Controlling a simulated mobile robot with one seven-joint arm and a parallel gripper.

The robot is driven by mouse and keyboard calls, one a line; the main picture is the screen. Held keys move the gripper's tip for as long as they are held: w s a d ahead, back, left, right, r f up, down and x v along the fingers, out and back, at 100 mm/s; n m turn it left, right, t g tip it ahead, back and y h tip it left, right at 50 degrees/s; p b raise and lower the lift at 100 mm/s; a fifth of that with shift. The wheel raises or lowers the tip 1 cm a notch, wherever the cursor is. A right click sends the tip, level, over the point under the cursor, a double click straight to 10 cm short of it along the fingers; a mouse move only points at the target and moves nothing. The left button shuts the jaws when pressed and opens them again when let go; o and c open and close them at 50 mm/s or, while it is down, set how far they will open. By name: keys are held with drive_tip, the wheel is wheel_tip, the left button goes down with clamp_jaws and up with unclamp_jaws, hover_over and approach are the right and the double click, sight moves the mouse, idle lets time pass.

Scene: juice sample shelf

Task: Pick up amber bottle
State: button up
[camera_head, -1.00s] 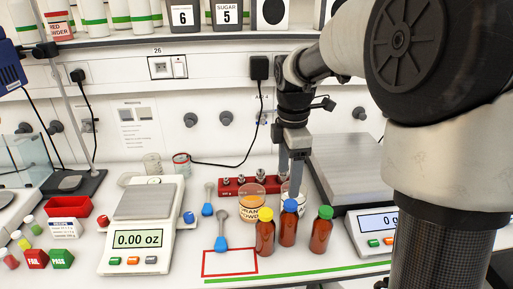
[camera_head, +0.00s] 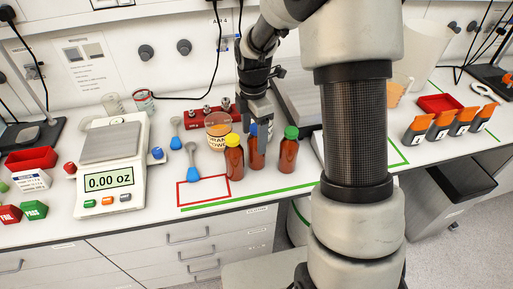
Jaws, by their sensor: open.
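Three amber bottles stand upright in a row on the white bench. The yellow-capped bottle (camera_head: 234,160) is at the left, the blue-capped bottle (camera_head: 257,158) in the middle and the green-capped bottle (camera_head: 289,156) at the right. My gripper (camera_head: 259,122) is open and points down at the blue-capped bottle. Its fingers overlap the upper part and blue cap of that bottle in the picture. Whether they stand around the cap or behind it, I cannot tell.
A cup of orange powder (camera_head: 218,140) stands just behind the yellow-capped bottle. A red weight block (camera_head: 203,119) is behind it. A scale (camera_head: 110,185) reading 0.00 oz is at the left.

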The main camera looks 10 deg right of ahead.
drive_tip(key=f, duration=0.4)
drive_tip(key=shift+s+d+f, duration=0.2)
drive_tip(key=shift+d+f, duration=0.1)
drive_tip(key=shift+f, duration=0.1)
drive_tip(key=c, duration=1.3)
